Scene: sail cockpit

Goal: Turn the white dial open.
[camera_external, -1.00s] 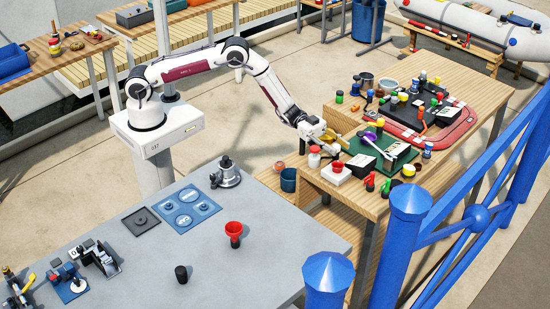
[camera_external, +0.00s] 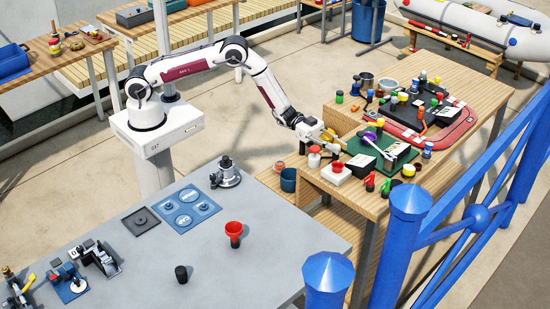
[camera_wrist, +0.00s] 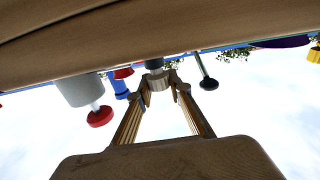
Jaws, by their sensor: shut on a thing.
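My gripper (camera_external: 329,137) is at the near left end of the wooden workbench, beside a dark green board (camera_external: 376,153). In the wrist view my gripper (camera_wrist: 164,87) has its two tan fingers converging on a small pale round piece (camera_wrist: 157,80), with a dark cylinder (camera_wrist: 154,64) directly behind it. The fingers are shut on this piece, which looks like the white dial. Its markings and how far it is turned cannot be read. In the external view the dial cannot be picked out beside the fingers.
A white bottle with a red cap (camera_external: 314,158) and a white box with a red top (camera_external: 336,173) stand close to my gripper. A purple disc (camera_external: 369,137) is on the green board. A blue railing (camera_external: 460,210) runs along the right.

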